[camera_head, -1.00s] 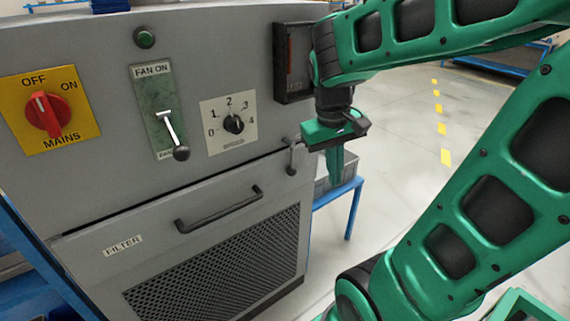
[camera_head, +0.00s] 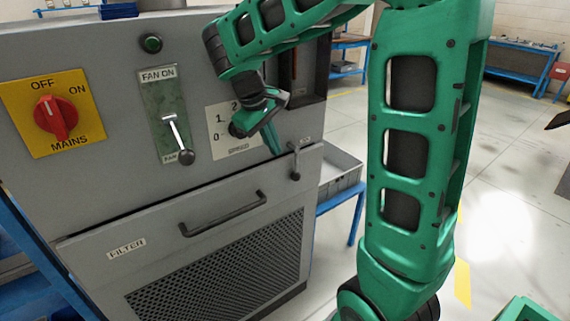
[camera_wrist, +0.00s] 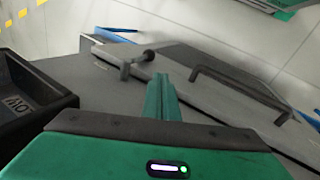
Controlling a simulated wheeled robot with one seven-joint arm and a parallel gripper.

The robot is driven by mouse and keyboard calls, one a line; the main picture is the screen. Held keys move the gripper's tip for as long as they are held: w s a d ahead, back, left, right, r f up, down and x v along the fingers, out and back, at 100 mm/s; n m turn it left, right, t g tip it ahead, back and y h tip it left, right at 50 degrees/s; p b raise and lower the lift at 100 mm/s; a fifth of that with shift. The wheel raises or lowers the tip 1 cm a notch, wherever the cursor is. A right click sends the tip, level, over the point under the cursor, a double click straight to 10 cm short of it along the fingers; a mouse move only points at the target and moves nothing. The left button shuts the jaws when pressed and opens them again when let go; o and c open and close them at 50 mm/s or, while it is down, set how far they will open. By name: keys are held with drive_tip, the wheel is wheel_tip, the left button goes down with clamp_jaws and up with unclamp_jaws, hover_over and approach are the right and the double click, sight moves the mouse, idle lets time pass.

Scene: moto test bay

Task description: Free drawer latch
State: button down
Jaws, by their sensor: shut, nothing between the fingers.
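The drawer latch (camera_head: 294,161) is a small grey lever with a dark knob, at the top right corner of the drawer front (camera_head: 122,280) marked FILTER. In the head view it hangs down across the drawer's top edge. My gripper (camera_head: 273,143) is shut and empty, its green fingers just left of the latch's upper end. The wrist view shows the shut fingers (camera_wrist: 162,86) beside the latch (camera_wrist: 134,63), with a small gap visible between them. Contact cannot be told from the head view. The drawer's dark bar handle (camera_head: 222,214) lies lower left, and the drawer looks closed.
Above the drawer are the red mains switch (camera_head: 55,118), the fan lever (camera_head: 177,137) and the speed dial plate (camera_head: 222,146), partly hidden by my gripper. A dark open box (camera_head: 314,72) sticks out at the panel's right. A grey bin (camera_head: 341,176) stands on a blue table.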

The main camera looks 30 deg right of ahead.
sight(292, 176)
drive_tip(key=x, duration=0.8)
drive_tip(key=d+x, duration=0.1)
drive_tip(key=x, duration=0.3)
drive_tip(key=shift+w+r, duration=0.1)
drive_tip(key=shift+w+d, duration=0.1)
drive_tip(key=shift+d, duration=0.35)
